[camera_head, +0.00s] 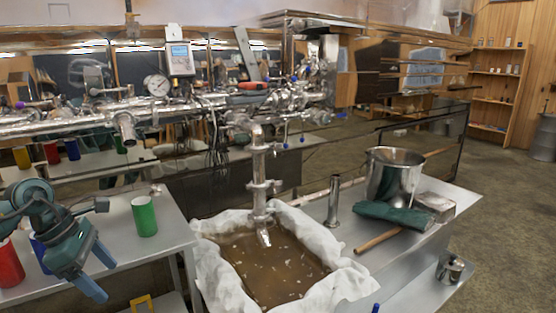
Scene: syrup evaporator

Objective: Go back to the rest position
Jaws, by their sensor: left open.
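My left gripper (97,272) is at the lower left, above the near metal table. Its two fingers are apart and point down to the right, with nothing visible between them. A green cylinder (144,217) stands upright on the table to the right of the gripper, apart from it. A red cylinder (9,265) and a blue cylinder (41,262) stand at the left, the blue one partly hidden behind my arm. My right gripper does not show.
A cloth-lined basin (222,284) of brown liquid sits under a steel spout (260,165). A steel pot (393,176), a metal tube (333,200) and green cloth (392,216) stand or lie on the right bench (440,238). Pipework crosses behind. Open floor (510,200) lies at right.

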